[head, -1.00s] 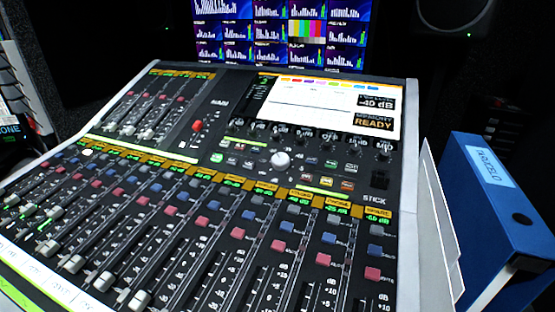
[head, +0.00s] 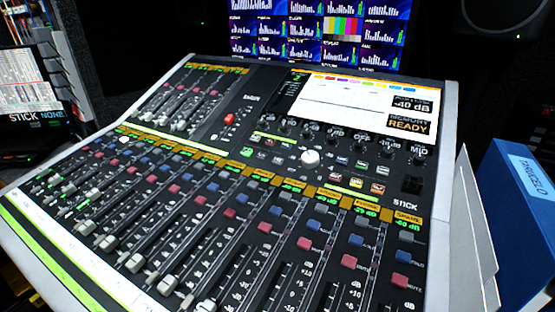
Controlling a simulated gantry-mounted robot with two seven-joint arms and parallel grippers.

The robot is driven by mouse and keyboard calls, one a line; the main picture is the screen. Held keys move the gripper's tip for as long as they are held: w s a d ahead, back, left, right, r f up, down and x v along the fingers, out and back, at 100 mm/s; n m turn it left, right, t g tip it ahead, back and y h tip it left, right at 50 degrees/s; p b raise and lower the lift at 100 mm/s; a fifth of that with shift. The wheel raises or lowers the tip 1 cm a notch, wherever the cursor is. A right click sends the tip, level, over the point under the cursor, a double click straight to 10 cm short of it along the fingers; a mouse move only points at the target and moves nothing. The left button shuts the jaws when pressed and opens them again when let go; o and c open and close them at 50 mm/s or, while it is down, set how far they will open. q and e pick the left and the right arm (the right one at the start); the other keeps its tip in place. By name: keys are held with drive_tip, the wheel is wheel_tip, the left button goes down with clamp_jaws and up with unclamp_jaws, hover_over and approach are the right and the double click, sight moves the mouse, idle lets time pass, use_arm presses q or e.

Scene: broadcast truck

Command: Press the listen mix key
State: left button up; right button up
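The mixing console (head: 437,180) fills the middle of the head view, with rows of faders and coloured keys. A group of small keys (head: 355,183) sits right of a round white knob (head: 310,157), below the console's screen (head: 365,105). More small keys (head: 262,148) lie left of the knob. The lettering on these keys is too small to read, so I cannot tell which one is the listen mix key. The screen reads "-40 dB" and "READY". Neither of my grippers shows.
A blue binder (head: 515,220) stands right of the console, beside a pale upright panel (head: 475,235). A monitor wall (head: 315,35) is behind. A small display reading "STICK NONE" (head: 35,100) is at the left. The space above the console looks clear.

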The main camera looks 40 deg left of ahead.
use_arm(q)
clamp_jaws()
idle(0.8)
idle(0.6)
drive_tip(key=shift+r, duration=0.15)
